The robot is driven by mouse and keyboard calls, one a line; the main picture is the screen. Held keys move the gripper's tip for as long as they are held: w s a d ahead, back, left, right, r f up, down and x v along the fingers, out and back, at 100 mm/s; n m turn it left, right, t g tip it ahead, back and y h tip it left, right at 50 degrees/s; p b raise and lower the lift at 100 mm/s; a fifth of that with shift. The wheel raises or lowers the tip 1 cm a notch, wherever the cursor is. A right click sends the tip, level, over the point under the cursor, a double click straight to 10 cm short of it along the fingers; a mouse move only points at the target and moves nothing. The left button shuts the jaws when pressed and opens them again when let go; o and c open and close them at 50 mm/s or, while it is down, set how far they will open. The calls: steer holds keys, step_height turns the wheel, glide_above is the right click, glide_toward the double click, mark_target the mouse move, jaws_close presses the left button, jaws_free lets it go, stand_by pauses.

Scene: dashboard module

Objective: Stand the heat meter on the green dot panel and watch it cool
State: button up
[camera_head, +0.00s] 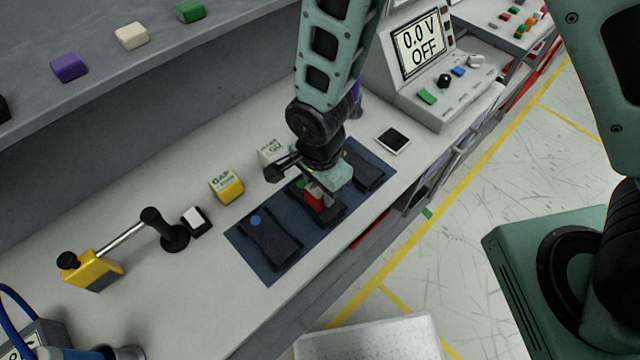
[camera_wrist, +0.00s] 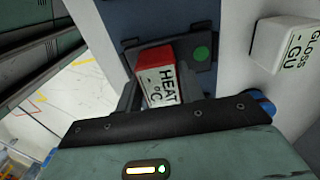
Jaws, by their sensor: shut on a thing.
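The heat meter (camera_wrist: 155,76) is a small block with a red end and a white face lettered "HEAT °C". My gripper (camera_head: 328,182) is shut on it, with the fingers at its sides in the wrist view. In the head view the red of the meter (camera_head: 314,197) shows below my gripper, over the middle dark panel. The green dot panel (camera_wrist: 206,36) is that middle panel; its green dot (camera_wrist: 201,54) shows clear beside the meter in the wrist view. I cannot tell whether the meter touches the panel.
A blue dot panel (camera_head: 272,249) and another dark panel (camera_head: 366,172) flank it on the blue mat (camera_head: 240,240). The yellow "GAP" block (camera_head: 227,186) and white "GLOSS" block (camera_wrist: 283,45) stand behind the mat.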

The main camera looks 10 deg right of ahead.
steer(key=shift+f, duration=0.15)
steer(key=o, duration=1.2)
steer(key=shift+c, duration=0.2)
step_height(320, 180, up, 11)
steer(key=shift+b, duration=1.25)
steer(key=shift+r, duration=0.75)
